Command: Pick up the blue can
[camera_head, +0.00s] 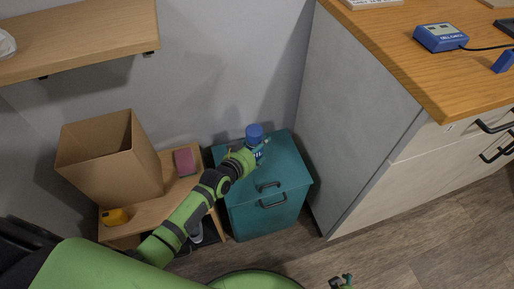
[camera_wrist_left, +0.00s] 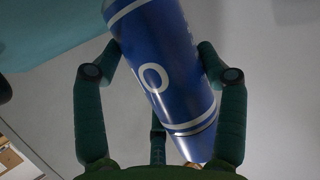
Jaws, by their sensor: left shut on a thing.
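The blue can (camera_head: 254,133) is at the top of the teal cabinet in the head view, at the end of my left arm. In the left wrist view the blue can (camera_wrist_left: 158,65) with white markings fills the middle, tilted in the picture. My left gripper (camera_head: 259,150) is shut on it; its dark green fingers (camera_wrist_left: 160,68) are on both sides of the can. I cannot tell whether the can touches the cabinet top. My right gripper (camera_head: 341,281) shows only in part at the bottom edge of the head view; its jaws are too small to read.
The teal cabinet (camera_head: 285,174) has black handles. Left of it, a low wooden table (camera_head: 152,213) holds an open cardboard box (camera_head: 112,165), a pink block (camera_head: 185,161) and a yellow item (camera_head: 115,217). A tall counter (camera_head: 410,50) stands to the right, a wall shelf (camera_head: 80,35) upper left.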

